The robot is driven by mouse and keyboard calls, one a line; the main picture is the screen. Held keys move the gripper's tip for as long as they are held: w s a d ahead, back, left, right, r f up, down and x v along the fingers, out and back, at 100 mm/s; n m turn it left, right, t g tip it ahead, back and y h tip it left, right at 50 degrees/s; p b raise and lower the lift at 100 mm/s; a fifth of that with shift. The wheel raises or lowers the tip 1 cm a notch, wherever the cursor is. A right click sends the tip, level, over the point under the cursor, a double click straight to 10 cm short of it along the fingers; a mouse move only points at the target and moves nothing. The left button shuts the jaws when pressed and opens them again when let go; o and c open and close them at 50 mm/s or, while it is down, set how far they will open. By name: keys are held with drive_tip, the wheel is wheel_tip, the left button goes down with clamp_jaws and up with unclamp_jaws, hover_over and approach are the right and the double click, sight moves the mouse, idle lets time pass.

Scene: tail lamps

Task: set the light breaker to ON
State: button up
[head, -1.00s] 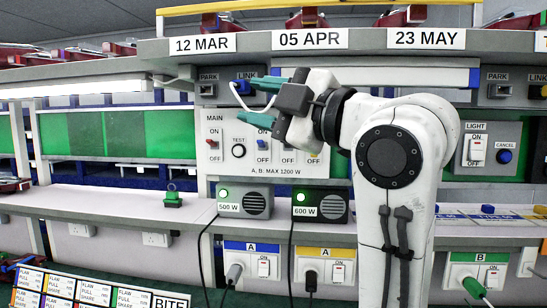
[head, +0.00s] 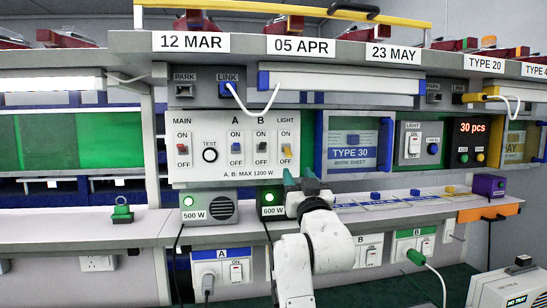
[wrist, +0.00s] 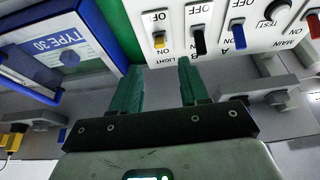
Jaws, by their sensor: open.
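The breaker panel (head: 220,177) is a white board with MAIN, TEST, A, B and LIGHT controls, ON printed above OFF. The light breaker (head: 286,151) is the yellow lever at its right end. In the head view it sits slightly lower than the neighbouring levers, toward OFF. My gripper (head: 302,178) is at the panel's lower right edge, below the lever. In the wrist view the picture is upside down; my gripper (wrist: 158,68) is open and empty, its green fingers pointing at the panel. The yellow lever (wrist: 159,40) lies in line with the gap, apart from the fingertips.
The black B lever (wrist: 198,41) is close beside the light breaker. The 600 W box (head: 270,200) stands under the panel, near my gripper. A blue-ended TYPE 30 holder (head: 352,154) is at right. A white cable (head: 262,112) hangs above the panel.

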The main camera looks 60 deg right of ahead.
sight(290, 156)
drive_tip(key=p+x, duration=0.2)
drive_tip(key=x, duration=0.7)
drive_tip(key=shift+p, duration=0.3)
drive_tip(key=shift+w+d, duration=0.1)
drive_tip(key=shift+d, duration=0.05)
clamp_jaws()
